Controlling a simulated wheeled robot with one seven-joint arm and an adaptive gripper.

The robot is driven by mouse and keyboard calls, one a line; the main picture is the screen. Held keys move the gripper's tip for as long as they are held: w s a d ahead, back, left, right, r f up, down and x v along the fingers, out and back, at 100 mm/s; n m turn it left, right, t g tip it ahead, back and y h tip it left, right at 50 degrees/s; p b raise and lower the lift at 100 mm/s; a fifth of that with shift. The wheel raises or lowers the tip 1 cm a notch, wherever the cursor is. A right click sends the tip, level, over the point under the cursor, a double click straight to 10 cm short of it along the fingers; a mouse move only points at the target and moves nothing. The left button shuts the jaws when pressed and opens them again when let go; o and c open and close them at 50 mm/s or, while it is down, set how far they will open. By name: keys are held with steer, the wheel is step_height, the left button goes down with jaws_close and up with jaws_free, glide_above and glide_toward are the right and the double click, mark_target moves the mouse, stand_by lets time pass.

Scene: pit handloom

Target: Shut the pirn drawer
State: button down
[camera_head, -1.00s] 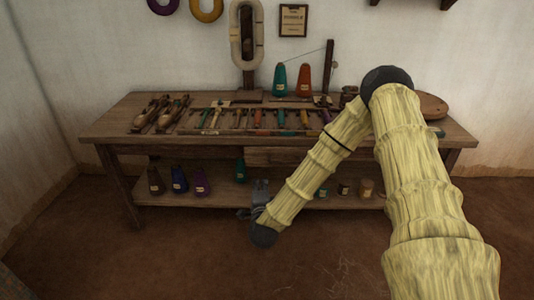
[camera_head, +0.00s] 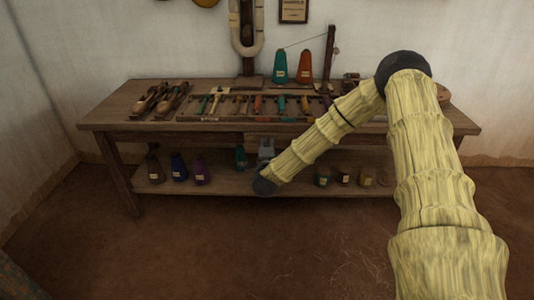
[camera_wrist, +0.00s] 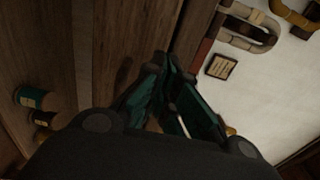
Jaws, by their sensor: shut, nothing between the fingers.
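The pirn drawer (camera_head: 252,138) is under the middle of the wooden table top (camera_head: 130,118). Its dark front is partly hidden by my gripper and arm, and I cannot tell how far it stands out. My gripper (camera_head: 266,146) is in front of it, just below the table edge. In the wrist view, my gripper's dark teal fingers (camera_wrist: 166,76) are together and empty, pointing at brown wood panels. I cannot tell whether the fingertips touch the wood.
On the table top are wooden shuttles (camera_head: 173,97), a tray of colourful pirns (camera_head: 188,117), a teal cone (camera_head: 280,67) and an orange cone (camera_head: 304,68). The lower shelf (camera_head: 225,187) holds several cones and small jars. Open floor lies in front.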

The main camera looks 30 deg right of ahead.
mark_target(266, 136)
steer(key=shift+x, duration=1.4)
steer(key=shift+w, duration=0.1)
steer(key=shift+w+d+b, duration=0.25)
steer(key=shift+w+b, duration=0.05)
steer(key=shift+w, duration=0.05)
steer(key=shift+w+d+r, duration=0.45)
steer(key=shift+r, duration=0.2)
steer(key=shift+w+a+r, duration=0.1)
steer(key=shift+a, duration=0.1)
steer(key=shift+s+a+f, duration=0.35)
steer(key=shift+s, duration=0.1)
steer(key=v, duration=0.8)
steer(key=shift+d+f, duration=0.2)
steer(key=shift+f, duration=0.1)
